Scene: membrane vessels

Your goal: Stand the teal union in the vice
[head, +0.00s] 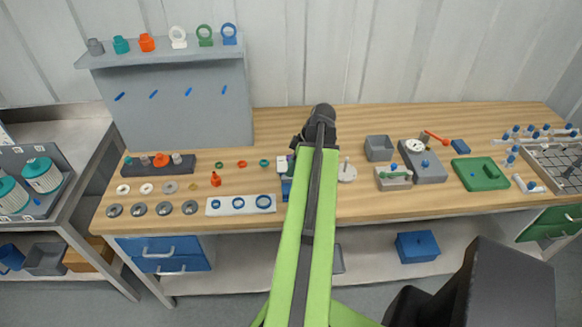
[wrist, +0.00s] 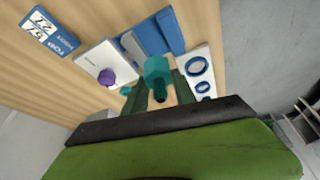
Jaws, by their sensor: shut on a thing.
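The teal union (wrist: 157,72) is held between the fingertips of my gripper (wrist: 158,92) in the wrist view. My gripper is shut on it. A blue block with a grey face, which looks like the vice (wrist: 170,32), lies just beyond the union in the wrist view. Whether the union touches it is unclear. In the head view my arm covers the gripper and the held union, and only a blue part of the vice (head: 286,190) shows beside the arm.
A white plate with blue rings (head: 238,204) lies left of my arm; it also shows in the wrist view (wrist: 198,70). A pale block with a purple knob (wrist: 104,76) and a blue label card (wrist: 48,32) are close by. A grey bin (head: 378,148) and gauge (head: 413,146) stand right.

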